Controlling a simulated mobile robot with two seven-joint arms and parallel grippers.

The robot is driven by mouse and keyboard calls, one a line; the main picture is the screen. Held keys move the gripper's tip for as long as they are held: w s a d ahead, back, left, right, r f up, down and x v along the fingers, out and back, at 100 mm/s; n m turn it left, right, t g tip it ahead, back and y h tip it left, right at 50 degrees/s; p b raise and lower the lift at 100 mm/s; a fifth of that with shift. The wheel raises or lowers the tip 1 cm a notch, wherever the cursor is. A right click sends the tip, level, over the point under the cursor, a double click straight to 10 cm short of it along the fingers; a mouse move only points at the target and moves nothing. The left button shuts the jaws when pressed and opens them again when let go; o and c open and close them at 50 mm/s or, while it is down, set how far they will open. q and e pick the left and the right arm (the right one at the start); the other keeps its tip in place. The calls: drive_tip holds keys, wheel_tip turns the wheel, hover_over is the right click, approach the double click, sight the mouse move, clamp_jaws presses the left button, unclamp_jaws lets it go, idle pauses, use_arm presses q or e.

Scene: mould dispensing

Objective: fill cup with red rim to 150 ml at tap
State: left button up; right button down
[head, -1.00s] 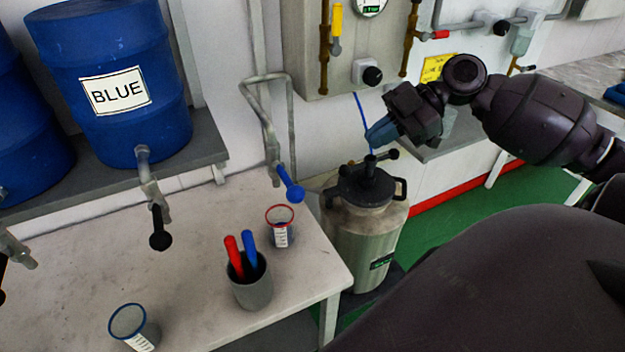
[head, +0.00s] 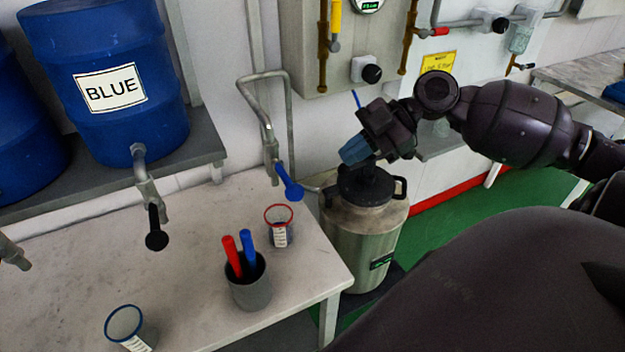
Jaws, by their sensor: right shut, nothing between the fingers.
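The cup with the red rim (head: 279,229) stands upright on the pale table, below the tap with the blue lever (head: 287,183). It has a white scale label on its side; I cannot read a level in it. My right gripper (head: 352,152) is shut and empty, to the right of the tap and over the top of a steel vessel, apart from the cup. My left gripper is not in view.
A grey holder (head: 250,290) with a red and a blue stick stands in front of the cup. A blue-rimmed cup (head: 126,325) is at the front left. A blue drum (head: 110,85) has a black-handled tap. The steel vessel (head: 362,245) stands beside the table.

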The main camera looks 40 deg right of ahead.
sight(287, 181)
drive_tip(key=b+x, duration=0.2)
drive_tip(key=x, duration=0.6)
drive_tip(key=shift+w+a+f, duration=0.1)
drive_tip(key=shift+a+f, duration=0.05)
drive_tip(key=shift+f, duration=0.1)
